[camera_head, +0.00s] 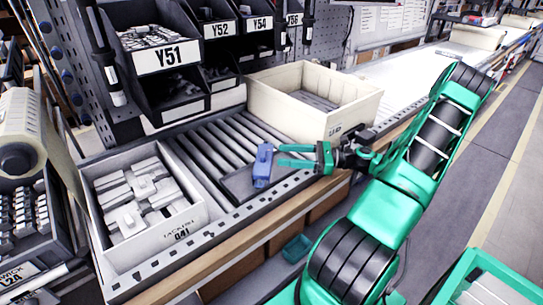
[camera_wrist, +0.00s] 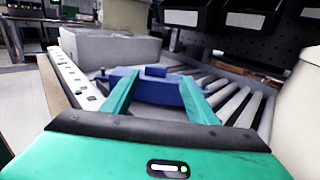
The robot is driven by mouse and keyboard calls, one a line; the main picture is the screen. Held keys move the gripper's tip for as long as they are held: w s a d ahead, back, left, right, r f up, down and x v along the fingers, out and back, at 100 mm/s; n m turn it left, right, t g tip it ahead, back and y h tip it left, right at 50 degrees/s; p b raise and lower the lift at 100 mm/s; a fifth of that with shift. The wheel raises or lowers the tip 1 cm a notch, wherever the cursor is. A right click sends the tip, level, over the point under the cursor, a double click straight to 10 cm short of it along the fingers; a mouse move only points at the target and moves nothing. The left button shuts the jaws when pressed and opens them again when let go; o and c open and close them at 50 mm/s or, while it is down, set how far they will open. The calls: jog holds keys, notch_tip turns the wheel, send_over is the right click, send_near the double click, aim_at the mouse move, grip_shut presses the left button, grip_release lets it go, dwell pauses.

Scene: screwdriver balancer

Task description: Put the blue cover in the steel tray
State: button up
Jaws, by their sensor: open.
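The blue cover (camera_head: 263,165) is a small long block on the conveyor, beside or on the right part of a flat dark grey tray (camera_head: 236,188); which of these I cannot tell. This tray may be the steel one. My gripper (camera_head: 284,156) is open, with its green fingers pointing left at the cover. In the wrist view the cover (camera_wrist: 158,90) lies across and between the fingertips of my gripper (camera_wrist: 157,79). The fingers hide parts of it, and whether they touch it is unclear.
A grey bin (camera_head: 205,205) of pale parts stands left of the tray. A cream bin (camera_head: 350,108) stands behind my gripper. Black shelf bins (camera_head: 163,60) hang at the back. Bare rollers (camera_head: 215,143) lie between the bins. A perforated rail (camera_head: 230,220) runs along the front.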

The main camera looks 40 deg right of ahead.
jog(key=shift+v, duration=1.35)
